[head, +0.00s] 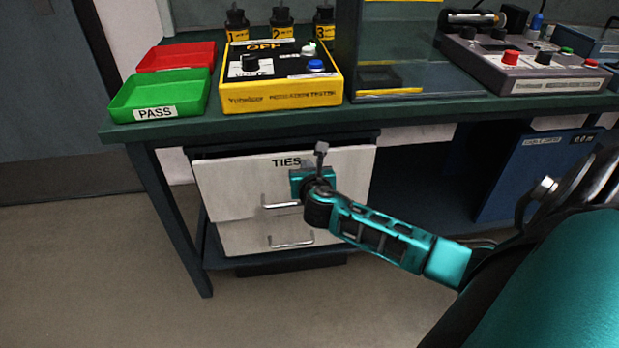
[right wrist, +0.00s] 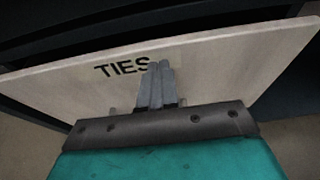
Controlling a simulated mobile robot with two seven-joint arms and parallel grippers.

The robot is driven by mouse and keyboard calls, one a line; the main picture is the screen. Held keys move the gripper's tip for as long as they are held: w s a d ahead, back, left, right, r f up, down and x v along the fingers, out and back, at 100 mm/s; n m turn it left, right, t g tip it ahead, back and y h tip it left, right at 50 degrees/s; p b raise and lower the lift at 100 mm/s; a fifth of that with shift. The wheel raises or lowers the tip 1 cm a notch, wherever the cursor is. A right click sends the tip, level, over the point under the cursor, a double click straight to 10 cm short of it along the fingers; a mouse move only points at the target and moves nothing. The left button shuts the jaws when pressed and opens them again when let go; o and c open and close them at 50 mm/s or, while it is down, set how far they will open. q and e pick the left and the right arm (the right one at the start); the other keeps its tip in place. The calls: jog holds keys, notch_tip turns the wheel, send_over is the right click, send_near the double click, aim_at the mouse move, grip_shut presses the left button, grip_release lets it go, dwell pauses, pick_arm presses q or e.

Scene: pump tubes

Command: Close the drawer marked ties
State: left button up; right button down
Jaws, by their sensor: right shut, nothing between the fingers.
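The drawer marked TIES (head: 233,185) is the upper of two pale drawers under the bench. Its front stands out a little from the cabinet, with a dark gap along its top. Its bar handle (head: 281,205) is partly hidden by my right gripper (head: 297,186), which is in front of the drawer face. In the right wrist view the drawer front (right wrist: 215,72) fills the middle, and the shut fingers (right wrist: 155,85) point at it just by the word TIES. Whether they touch it I cannot tell. My left gripper is not in view.
A lower drawer (head: 240,238) with its own handle sits beneath. The bench top (head: 200,130) overhangs the drawers and carries a green PASS tray (head: 135,92), a red tray (head: 180,55) and a yellow tester (head: 280,98). A bench leg (head: 170,205) stands left of the drawers. Open floor lies in front.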

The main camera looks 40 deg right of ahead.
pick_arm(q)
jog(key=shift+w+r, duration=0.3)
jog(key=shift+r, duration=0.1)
pick_arm(e)
jog(key=shift+w+d, duration=0.15)
jog(key=shift+w, duration=0.05)
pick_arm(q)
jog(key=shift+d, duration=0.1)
